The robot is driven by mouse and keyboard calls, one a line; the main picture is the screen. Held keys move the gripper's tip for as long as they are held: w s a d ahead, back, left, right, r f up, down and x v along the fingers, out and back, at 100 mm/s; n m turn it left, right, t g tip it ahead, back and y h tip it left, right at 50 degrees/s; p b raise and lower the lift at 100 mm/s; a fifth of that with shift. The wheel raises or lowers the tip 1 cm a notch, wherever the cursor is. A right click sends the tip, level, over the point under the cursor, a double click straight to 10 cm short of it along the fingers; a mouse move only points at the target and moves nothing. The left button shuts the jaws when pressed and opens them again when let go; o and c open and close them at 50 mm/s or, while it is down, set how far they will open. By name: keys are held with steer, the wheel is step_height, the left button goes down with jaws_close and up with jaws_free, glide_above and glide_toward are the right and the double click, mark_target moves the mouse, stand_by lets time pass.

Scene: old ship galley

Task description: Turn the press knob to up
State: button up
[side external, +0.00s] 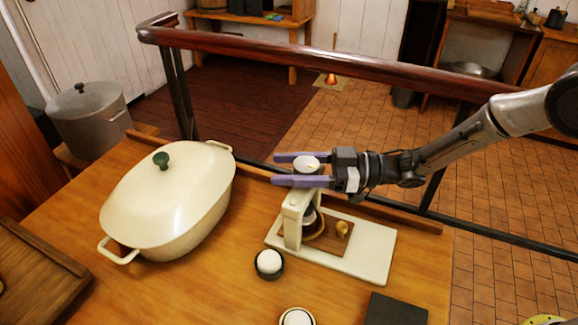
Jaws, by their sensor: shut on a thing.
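The press (293,219) is a cream frame on a white base plate, standing on the wooden table near its back edge. Its knob (307,163) sits on top, round and pale with a dark pointer mark on its face. My gripper (300,169) reaches in from the right with two purple fingers, one on each side of the knob, and is shut on it. The lower finger hides part of the press top. A small brassy thing (342,228) lies on a brown board on the base plate.
A large cream lidded pot (168,200) stands left of the press. Dark cups with white round things (269,262) (297,317) stand in front. A dark flat block (395,309) lies at the front right. A wooden rail (330,66) runs behind the table.

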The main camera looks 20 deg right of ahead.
steer(key=shift+s+a+n+g+y, duration=0.15)
steer(key=shift+n+g+y, duration=0.15)
steer(key=shift+n+g, duration=0.5)
steer(key=shift+s+d+n+g+y, duration=0.15)
steer(key=shift+n+g+y, duration=0.25)
steer(key=shift+g, duration=0.7)
steer(key=shift+a, duration=0.1)
steer(key=o, duration=1.4)
steer(key=d, duration=0.4)
steer(key=s+d, duration=0.1)
steer(key=d, duration=0.4)
steer(key=s+d, duration=0.1)
steer(key=d, duration=0.3)
steer(key=shift+s+d, duration=0.25)
steer(key=shift+d, duration=0.05)
